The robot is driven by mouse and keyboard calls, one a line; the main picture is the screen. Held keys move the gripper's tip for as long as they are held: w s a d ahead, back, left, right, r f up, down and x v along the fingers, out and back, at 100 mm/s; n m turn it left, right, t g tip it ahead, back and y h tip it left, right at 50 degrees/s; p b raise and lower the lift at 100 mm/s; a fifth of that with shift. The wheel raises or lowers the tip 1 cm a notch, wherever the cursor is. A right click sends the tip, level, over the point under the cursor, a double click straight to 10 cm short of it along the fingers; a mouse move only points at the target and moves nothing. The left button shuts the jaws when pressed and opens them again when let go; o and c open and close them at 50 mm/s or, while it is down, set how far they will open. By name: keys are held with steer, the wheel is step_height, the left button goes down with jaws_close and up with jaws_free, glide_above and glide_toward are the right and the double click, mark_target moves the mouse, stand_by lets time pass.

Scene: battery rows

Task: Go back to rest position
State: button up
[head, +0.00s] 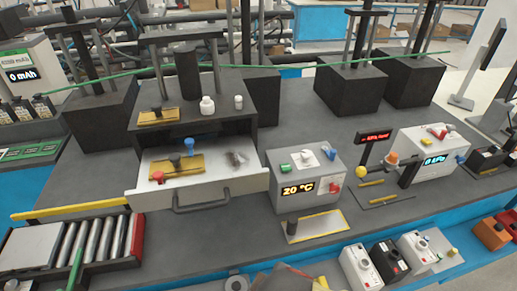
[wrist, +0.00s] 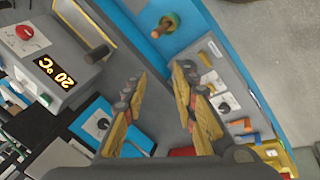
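My gripper (wrist: 161,78) shows in the wrist view with its two yellow-padded fingers spread apart. Nothing is held between them. It hangs over the blue front edge of the bench, close to the 20 °C box (wrist: 38,48). In the head view a dark shape at the bottom edge may be part of my arm, but I cannot tell its finger state there.
In the head view, an open drawer (head: 238,182) juts out with tools inside. The 20 °C box (head: 300,200) stands right of it. Rollers (head: 88,242) are at left. Small white boxes (head: 360,268) line the front.

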steer(key=w+d+r+m, duration=0.2)
steer(key=d+r+m, duration=0.1)
steer(key=d+m, duration=0.3)
steer(key=w+d+r+m, duration=0.2)
steer(key=d+r+m, duration=0.2)
steer(key=d, duration=0.5)
steer(key=m, duration=0.2)
steer(key=shift+w+d+m+t, duration=0.2)
steer(key=shift+d+m+t, duration=0.1)
steer(key=shift+t, duration=0.1)
